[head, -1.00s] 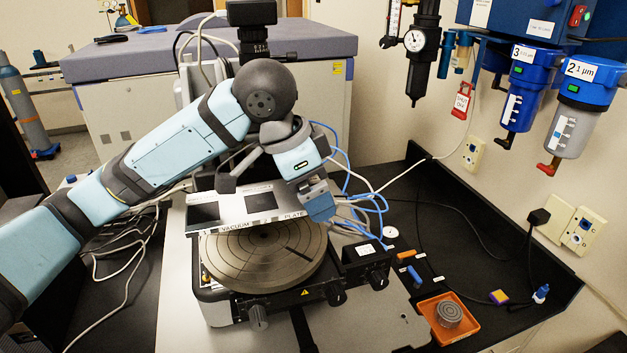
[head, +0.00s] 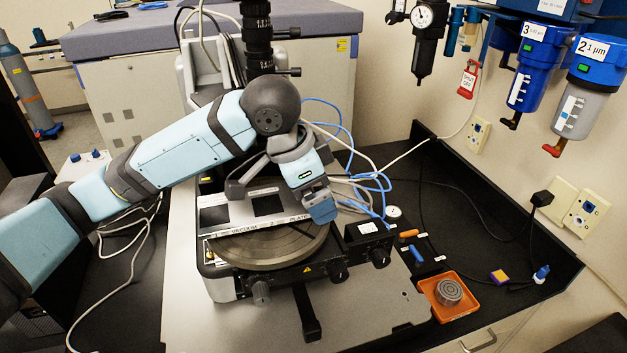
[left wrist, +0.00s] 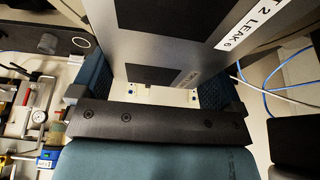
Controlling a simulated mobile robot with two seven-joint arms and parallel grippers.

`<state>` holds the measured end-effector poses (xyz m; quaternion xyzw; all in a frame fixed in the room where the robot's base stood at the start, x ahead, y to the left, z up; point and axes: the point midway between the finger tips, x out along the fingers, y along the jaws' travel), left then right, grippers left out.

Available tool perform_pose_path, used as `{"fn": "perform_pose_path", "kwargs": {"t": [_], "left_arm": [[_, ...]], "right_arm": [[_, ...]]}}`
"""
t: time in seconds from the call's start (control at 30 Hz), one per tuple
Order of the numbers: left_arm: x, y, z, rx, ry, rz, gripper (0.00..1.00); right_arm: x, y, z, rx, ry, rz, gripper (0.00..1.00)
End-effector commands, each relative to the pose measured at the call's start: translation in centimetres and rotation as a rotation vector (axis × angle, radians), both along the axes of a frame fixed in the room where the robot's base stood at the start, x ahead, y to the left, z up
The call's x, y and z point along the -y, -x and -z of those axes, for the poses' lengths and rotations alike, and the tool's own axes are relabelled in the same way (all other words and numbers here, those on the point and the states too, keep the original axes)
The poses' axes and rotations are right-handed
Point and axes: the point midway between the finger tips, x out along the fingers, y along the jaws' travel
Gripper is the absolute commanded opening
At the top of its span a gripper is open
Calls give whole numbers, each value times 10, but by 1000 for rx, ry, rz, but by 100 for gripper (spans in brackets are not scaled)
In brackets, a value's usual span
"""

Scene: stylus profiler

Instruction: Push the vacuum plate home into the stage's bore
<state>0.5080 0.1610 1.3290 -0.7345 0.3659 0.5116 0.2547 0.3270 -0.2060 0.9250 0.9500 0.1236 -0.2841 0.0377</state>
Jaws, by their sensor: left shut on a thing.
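The vacuum plate (head: 236,211) is a grey plate with dark square patches and a white label strip along its near edge. My left gripper (head: 320,207) is shut on its right end. The plate is over the rear part of the round grooved stage (head: 270,255) and hides much of it. I cannot tell whether they touch. The stage's bore is hidden. In the left wrist view the plate (left wrist: 205,20) fills the upper middle, its lower end between the two blue fingers (left wrist: 152,85). My right gripper is in neither view.
A dark microscope column (head: 258,40) stands behind my arm. Blue tubes (head: 375,182) loop close right of my gripper. An orange tray (head: 470,312) with a round metal piece (head: 448,292) is at right. The grey base's front is fairly clear.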

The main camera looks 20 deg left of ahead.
Motion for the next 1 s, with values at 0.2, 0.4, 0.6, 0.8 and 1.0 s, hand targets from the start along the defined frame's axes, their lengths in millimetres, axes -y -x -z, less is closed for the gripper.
{"fn": "perform_pose_path", "kwargs": {"t": [0.2,0.4,0.6,0.8,1.0], "left_arm": [[0,0,0,1,1,0,45],[0,0,0,1,1,0,45],[1,0,2,1,1,0,45],[1,0,2,1,1,0,45],[1,0,3,1,1,0,45]], "right_arm": [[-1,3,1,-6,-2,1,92],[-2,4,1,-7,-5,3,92],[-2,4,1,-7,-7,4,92],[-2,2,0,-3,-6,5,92],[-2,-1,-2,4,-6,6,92]]}}
